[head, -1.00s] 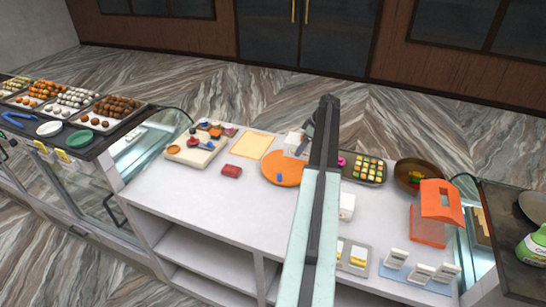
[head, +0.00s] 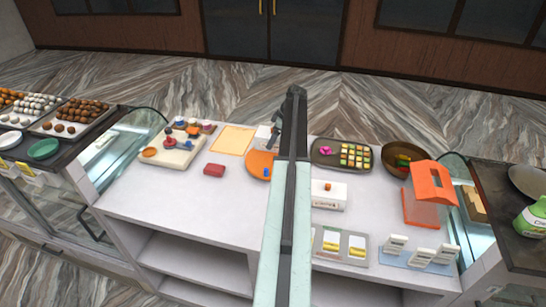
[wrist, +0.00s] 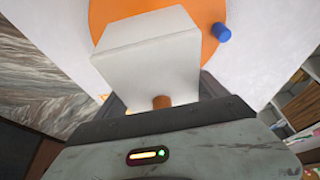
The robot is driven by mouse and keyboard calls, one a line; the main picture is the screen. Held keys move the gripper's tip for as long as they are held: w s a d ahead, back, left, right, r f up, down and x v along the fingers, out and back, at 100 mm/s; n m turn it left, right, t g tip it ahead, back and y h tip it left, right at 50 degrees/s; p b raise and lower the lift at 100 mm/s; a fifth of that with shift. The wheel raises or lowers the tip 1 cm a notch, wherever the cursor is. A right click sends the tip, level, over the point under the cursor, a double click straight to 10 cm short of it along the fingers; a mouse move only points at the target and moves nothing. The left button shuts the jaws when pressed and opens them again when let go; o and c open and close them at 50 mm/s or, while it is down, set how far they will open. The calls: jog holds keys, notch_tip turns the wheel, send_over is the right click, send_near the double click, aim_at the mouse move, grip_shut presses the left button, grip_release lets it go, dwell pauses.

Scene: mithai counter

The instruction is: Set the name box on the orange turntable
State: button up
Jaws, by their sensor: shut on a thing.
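A white box (wrist: 150,55) fills the middle of the wrist view, held in my gripper (wrist: 160,108). A small brown knob-like piece (wrist: 162,102) shows at its near edge. In the head view the white box (head: 264,132) is partly hidden beside my gripper (head: 276,128). The orange turntable (head: 258,165) lies on the white counter, partly hidden by my arm. In the wrist view the turntable (wrist: 108,14) shows beyond and below the box, with a blue piece (wrist: 222,32) by its rim. I cannot tell whether the box touches it, and no name is readable.
Right of my arm are a sweets tray (head: 325,147), another white box (head: 328,197), a brown bowl (head: 400,153) and an orange-roofed stand (head: 428,205).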

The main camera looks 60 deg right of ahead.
notch_tip(320, 180, down, 7)
jog(key=b, duration=0.5)
jog(key=shift+w+r, duration=0.1)
jog(key=shift+r, duration=0.25)
jog(key=shift+f, duration=0.15)
jog(key=o, duration=1.4)
jog(key=shift+o, duration=0.2)
jog(key=p+v, duration=1.1)
jog(key=v, duration=0.1)
jog(key=shift+r+p, duration=0.3)
jog(key=shift+p, duration=0.05)
jog(key=shift+f, duration=0.15)
